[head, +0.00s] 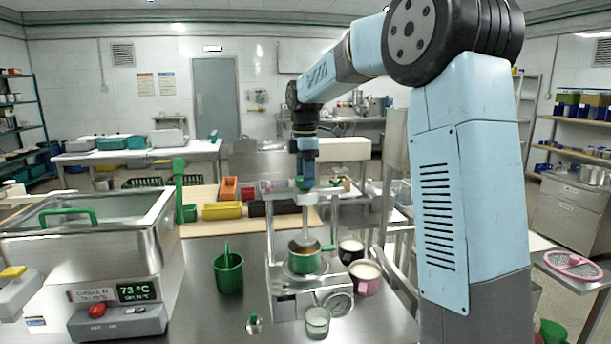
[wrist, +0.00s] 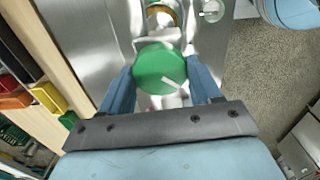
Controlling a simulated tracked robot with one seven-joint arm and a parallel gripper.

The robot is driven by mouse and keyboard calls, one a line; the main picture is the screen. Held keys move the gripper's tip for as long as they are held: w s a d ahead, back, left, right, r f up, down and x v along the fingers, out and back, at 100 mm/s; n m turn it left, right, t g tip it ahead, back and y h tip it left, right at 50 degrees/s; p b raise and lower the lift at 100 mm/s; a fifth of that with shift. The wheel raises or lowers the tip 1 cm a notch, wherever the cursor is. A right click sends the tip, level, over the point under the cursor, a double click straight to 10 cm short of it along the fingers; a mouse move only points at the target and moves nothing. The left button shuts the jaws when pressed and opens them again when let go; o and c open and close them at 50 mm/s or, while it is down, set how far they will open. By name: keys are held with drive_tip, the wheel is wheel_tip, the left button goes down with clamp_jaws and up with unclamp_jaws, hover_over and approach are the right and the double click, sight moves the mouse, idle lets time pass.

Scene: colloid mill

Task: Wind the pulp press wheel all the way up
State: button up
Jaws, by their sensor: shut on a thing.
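The pulp press (head: 285,283) stands on the steel counter in the head view, with a frame, a central screw shaft (head: 305,222) and a green pot (head: 303,264) on its base. The press plate (head: 304,246) sits at the pot's mouth; I cannot tell exactly how deep. My gripper (head: 307,182) points straight down at the top of the press. In the wrist view the green round wheel (wrist: 160,66) with a white mark lies between the two blue fingers of my gripper (wrist: 160,82), which is shut on it. The fingers hide most of the wheel in the head view.
A glass (head: 317,320) stands before the press, beside its round dial (head: 338,305). A pink mug (head: 365,277) and a dark mug (head: 350,251) stand close right. A green beaker (head: 228,273) and a steel tank (head: 90,240) are left. Coloured bins (head: 222,210) lie behind.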

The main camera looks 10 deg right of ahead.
drive_tip(key=n, duration=0.4)
drive_tip(key=shift+d, duration=0.1)
drive_tip(key=shift+r+n, duration=0.1)
drive_tip(key=shift+n, duration=1.6)
drive_tip(key=o, duration=1.1)
drive_tip(key=shift+c, duration=0.2)
wheel_tip(320, 180, up, 14)
drive_tip(key=shift+f, duration=0.25)
